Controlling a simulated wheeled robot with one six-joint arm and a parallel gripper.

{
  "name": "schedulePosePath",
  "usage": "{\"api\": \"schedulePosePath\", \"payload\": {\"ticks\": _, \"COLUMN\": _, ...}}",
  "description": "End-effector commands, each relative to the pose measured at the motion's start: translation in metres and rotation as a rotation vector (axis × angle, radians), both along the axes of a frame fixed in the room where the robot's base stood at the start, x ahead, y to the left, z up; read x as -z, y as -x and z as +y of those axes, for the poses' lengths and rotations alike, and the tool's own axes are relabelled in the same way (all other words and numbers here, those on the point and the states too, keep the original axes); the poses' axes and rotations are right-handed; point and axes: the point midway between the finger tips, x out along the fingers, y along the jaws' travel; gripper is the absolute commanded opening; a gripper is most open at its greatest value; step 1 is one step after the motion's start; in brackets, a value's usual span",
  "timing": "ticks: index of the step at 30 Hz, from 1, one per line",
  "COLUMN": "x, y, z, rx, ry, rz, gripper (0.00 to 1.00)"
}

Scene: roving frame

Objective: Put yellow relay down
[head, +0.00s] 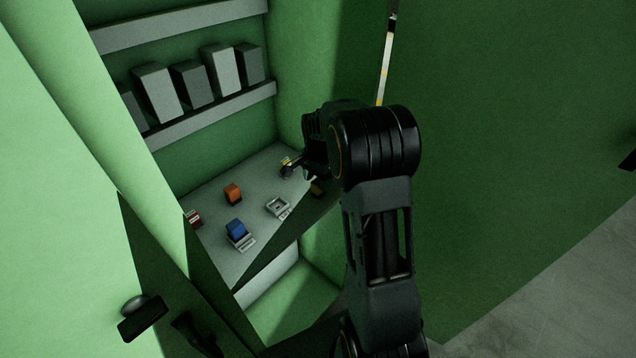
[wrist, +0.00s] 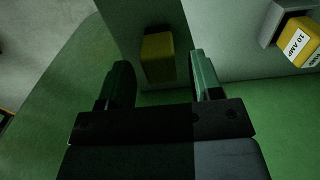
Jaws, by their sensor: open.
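A plain yellow block, which I take to be the yellow relay (wrist: 157,57), shows in the wrist view ahead of the gap between my fingers. It lies against a shaded grey surface, and a gap shows between it and each finger. My gripper (wrist: 162,82) is open. In the head view my gripper (head: 309,174) is at the right end of the grey shelf, partly hidden by my arm. A yellow piece (head: 317,188) shows just below it, by the shelf's front edge. I cannot tell whether the relay rests fully on the shelf.
The shelf (head: 215,197) also holds an orange block (head: 233,191), a blue block (head: 236,228) in a light holder, an empty holder (head: 278,208) and a red piece (head: 194,217). Green walls enclose the shelf.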

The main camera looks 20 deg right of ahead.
Motion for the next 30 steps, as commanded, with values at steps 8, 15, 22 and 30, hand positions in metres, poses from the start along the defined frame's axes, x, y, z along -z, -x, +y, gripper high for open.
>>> {"api": "schedulePosePath", "payload": {"ticks": 8, "x": -0.055, "y": -0.001, "z": 0.000, "rx": 0.000, "ry": 0.001, "rz": -0.006, "gripper": 0.59}}
{"api": "schedulePosePath", "payload": {"ticks": 15, "x": -0.089, "y": -0.001, "z": 0.000, "rx": 0.000, "ry": 0.001, "rz": -0.004, "gripper": 0.59}}
{"api": "schedulePosePath", "payload": {"ticks": 22, "x": -0.111, "y": 0.010, "z": 0.009, "rx": -0.063, "ry": 0.006, "rz": -0.025, "gripper": 0.59}}
{"api": "schedulePosePath", "payload": {"ticks": 30, "x": -0.139, "y": 0.083, "z": 0.055, "rx": -0.471, "ry": 0.059, "rz": -0.154, "gripper": 0.59}}
